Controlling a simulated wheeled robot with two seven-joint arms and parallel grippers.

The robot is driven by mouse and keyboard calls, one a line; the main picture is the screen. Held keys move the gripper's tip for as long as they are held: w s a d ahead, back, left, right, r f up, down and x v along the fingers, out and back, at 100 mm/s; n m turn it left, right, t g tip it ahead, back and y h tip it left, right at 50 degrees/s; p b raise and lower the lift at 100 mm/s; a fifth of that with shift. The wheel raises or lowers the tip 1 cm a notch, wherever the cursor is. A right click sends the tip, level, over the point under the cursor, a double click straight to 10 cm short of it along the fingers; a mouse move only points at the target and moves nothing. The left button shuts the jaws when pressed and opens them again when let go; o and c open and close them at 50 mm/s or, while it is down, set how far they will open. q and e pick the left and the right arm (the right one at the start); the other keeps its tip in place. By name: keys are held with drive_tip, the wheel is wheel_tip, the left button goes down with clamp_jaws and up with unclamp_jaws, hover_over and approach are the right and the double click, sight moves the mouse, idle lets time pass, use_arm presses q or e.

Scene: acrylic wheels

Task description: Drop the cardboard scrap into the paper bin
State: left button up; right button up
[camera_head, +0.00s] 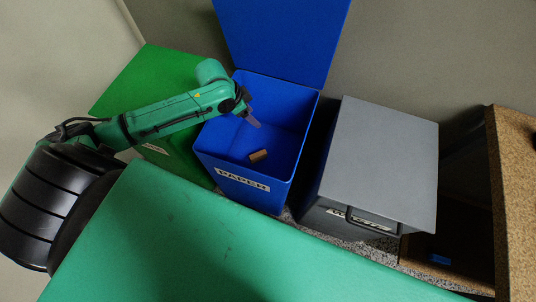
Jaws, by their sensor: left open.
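The paper bin (240,188) is blue and carries a white "PAPER" label on its front. Its blue lid (285,40) stands open against the wall. The cardboard scrap (259,155), a small brown piece, lies inside the bin on its floor. My left gripper (254,121) is over the inside of the bin, above and left of the scrap, open and apart from it. My right gripper is not in view.
A green bin (155,90) with its lid shut stands to the left. A grey bin (385,150) with its lid shut and a handle stands to the right. A cork-coloured shelf unit (514,200) is at the far right, with a small blue object (439,259) low beside it.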

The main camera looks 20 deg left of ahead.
use_arm(q)
drive_tip(key=p+v, duration=0.4)
drive_tip(key=v, duration=0.9)
